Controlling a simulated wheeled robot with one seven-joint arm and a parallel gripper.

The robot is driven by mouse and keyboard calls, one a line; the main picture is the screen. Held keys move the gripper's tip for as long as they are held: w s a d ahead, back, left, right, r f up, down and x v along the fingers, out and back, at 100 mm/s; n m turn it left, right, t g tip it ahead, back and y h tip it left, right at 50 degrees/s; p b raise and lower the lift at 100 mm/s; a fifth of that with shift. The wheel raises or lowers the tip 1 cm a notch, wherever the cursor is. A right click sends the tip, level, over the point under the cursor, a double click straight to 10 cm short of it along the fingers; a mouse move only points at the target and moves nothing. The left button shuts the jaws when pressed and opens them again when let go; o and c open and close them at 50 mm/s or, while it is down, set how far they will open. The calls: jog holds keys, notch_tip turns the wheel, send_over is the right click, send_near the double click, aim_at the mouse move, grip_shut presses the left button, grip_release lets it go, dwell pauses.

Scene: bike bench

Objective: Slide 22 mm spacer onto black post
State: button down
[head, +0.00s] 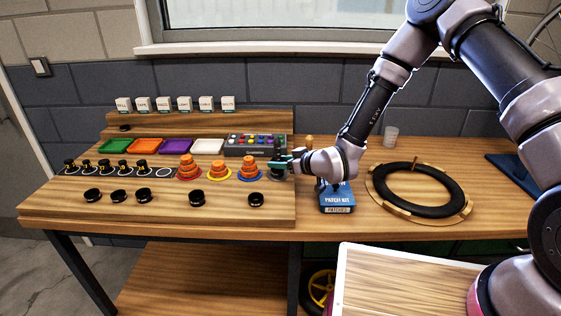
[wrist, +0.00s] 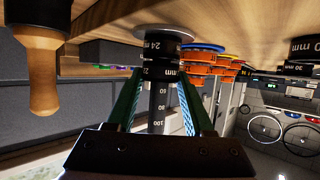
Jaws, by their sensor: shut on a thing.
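The black post (wrist: 158,105) carries white scale marks and runs through the middle of the wrist view, where the bench top is at the upper edge. A black spacer marked 24 mm (wrist: 160,44) is around the post near its base. The 22 mm spacer (wrist: 159,69), its label partly hidden, is around the post right against the 24 mm one; I cannot tell if they touch. My gripper (wrist: 158,76) is shut on the 22 mm spacer, one green finger on each side. In the head view my gripper (head: 288,162) is at the post, hiding most of it.
Orange stacks (head: 217,170) stand left of the gripper. Several black rings (head: 256,199) lie along the front. A blue patch kit box (head: 337,197) stands close to the right, and a wooden-handled tool (wrist: 43,80) is near in the wrist view. A tyre (head: 418,190) lies farther right.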

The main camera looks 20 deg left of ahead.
jog(key=shift+c, duration=1)
grip_release()
jog(key=shift+d, duration=0.1)
jog(key=v, duration=1)
jog(key=shift+s+d+r, duration=0.15)
jog(key=shift+s+d, duration=0.05)
jog(key=shift+d, duration=0.05)
